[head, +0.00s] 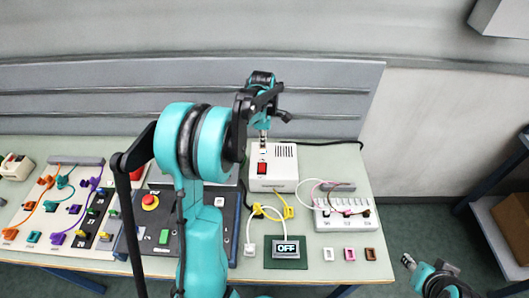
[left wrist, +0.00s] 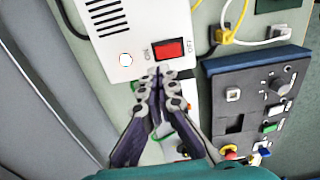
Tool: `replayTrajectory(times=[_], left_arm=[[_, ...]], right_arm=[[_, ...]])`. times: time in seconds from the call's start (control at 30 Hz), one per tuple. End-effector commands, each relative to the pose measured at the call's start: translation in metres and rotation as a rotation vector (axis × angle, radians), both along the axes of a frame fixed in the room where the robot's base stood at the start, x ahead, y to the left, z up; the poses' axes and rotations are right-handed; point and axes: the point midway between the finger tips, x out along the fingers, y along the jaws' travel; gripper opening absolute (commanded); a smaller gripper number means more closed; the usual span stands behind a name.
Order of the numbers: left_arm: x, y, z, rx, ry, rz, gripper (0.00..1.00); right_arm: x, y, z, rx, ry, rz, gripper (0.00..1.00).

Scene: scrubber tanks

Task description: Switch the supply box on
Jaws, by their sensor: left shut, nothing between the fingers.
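The white supply box (head: 285,168) stands at the back middle of the table, with a red rocker switch (head: 262,168) on it. In the left wrist view, the box (left wrist: 112,48) shows the switch (left wrist: 168,49) between the printed words ON and OFF. My left gripper (head: 263,143) is shut and empty over the box. In the left wrist view its fingertips (left wrist: 158,73) lie just below the switch; contact cannot be told. The display (head: 288,248) in front reads OFF. My right gripper (head: 408,262) is off the table's right side, its jaw state unclear.
A dark control panel (head: 160,225) with a red button is left of the box. Yellow connectors (head: 270,210) with cables lie in front. A white socket strip (head: 345,214) stands to the right. A colourful cable board (head: 65,210) is far left.

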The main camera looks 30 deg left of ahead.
Motion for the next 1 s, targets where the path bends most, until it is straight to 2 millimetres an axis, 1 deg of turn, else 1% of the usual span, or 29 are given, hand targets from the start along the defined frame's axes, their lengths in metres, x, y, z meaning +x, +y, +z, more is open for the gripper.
replayTrajectory(times=[0.03,0.1,0.2,0.3,0.43,0.9,1.0], left_arm=[[0.001,0.001,0.012,0.000,0.000,0.001,0.00],[0.003,0.002,0.024,0.000,0.000,0.001,0.00],[0.005,0.003,0.036,0.000,0.000,0.000,0.00],[0.006,0.004,0.043,0.000,0.000,0.000,0.00],[0.006,0.004,0.046,0.000,0.000,0.001,0.00],[0.006,0.004,0.046,0.000,0.000,0.000,0.00],[0.004,-0.001,0.047,0.004,-0.008,-0.030,0.00]], right_arm=[[0.000,0.000,0.003,0.000,0.000,0.000,0.40],[0.000,0.000,0.005,0.000,0.000,0.000,0.40],[0.000,0.000,0.007,0.000,0.000,0.000,0.40],[0.000,0.000,0.007,0.000,0.000,0.000,0.40],[0.000,0.000,0.008,0.000,0.000,0.000,0.40],[0.000,0.000,0.007,0.000,0.000,0.000,0.40],[0.000,0.000,0.004,0.000,0.000,0.000,0.40]])
